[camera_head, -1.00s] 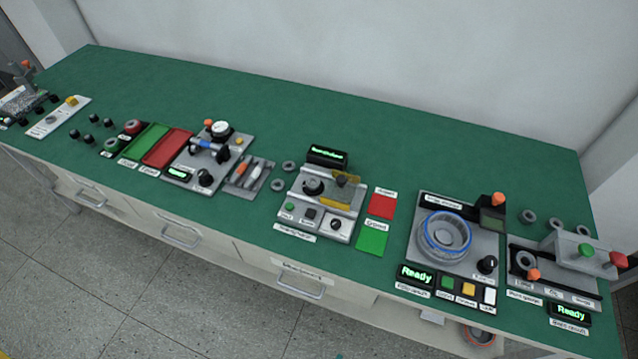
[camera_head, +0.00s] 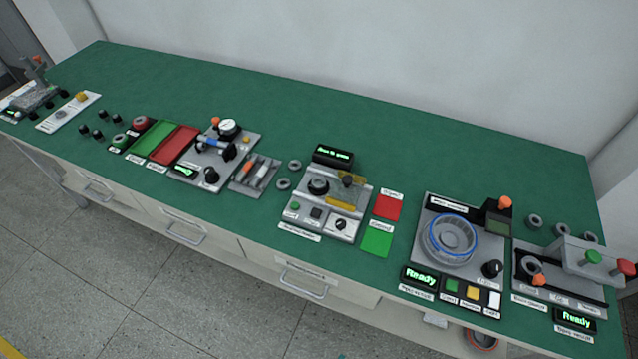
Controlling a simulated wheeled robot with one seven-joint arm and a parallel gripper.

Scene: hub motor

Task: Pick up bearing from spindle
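A dark round part (camera_head: 318,186), apparently the bearing on its spindle, sits on the left side of the grey middle station (camera_head: 352,206). A yellowish transparent guard (camera_head: 345,198) stands just right of it. The bearing and spindle are too small to tell apart. The station's black display (camera_head: 333,155) shows green text that I cannot read surely. My gripper is not in view.
Two loose grey rings (camera_head: 294,164) (camera_head: 283,184) lie left of the station. A red pad (camera_head: 388,206) and a green pad (camera_head: 376,240) lie to its right. A blue-rimmed ring fixture (camera_head: 450,240) stands further right. The green bench top (camera_head: 400,130) is clear behind.

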